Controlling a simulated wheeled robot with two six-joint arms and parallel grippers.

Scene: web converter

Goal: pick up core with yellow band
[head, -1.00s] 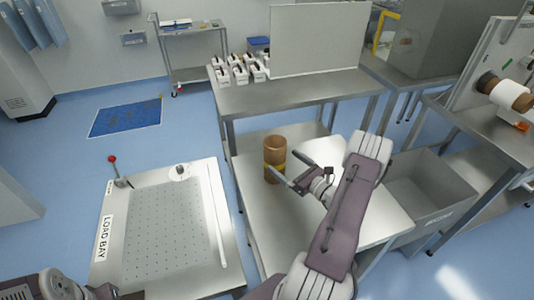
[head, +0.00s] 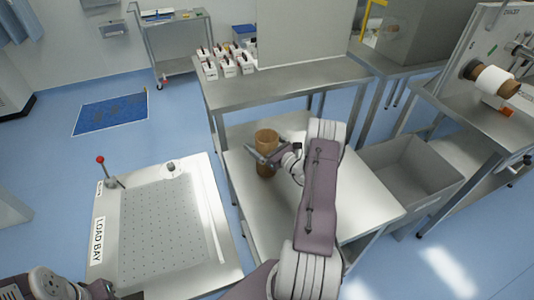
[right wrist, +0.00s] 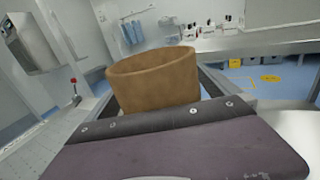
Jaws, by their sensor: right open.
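The core (head: 265,137) is a brown, hollow cardboard tube standing upright on the lower steel table. Its yellow band shows in the earlier head view but is hidden now. My right gripper (head: 265,156) is open at the core, with its fingers across the tube at about mid-height. In the right wrist view the core (right wrist: 155,85) rises just beyond the gripper body, with a dark finger edge at either side; contact cannot be told. My left gripper (head: 100,290) is partly in view at the bottom left, and its fingers are not clear.
The lower steel table (head: 365,205) has bare room to the right. A raised steel shelf (head: 285,88) with small white bins (head: 228,66) stands behind. A grey open bin (head: 410,175) is at the right. The load bay plate (head: 160,225) lies at the left.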

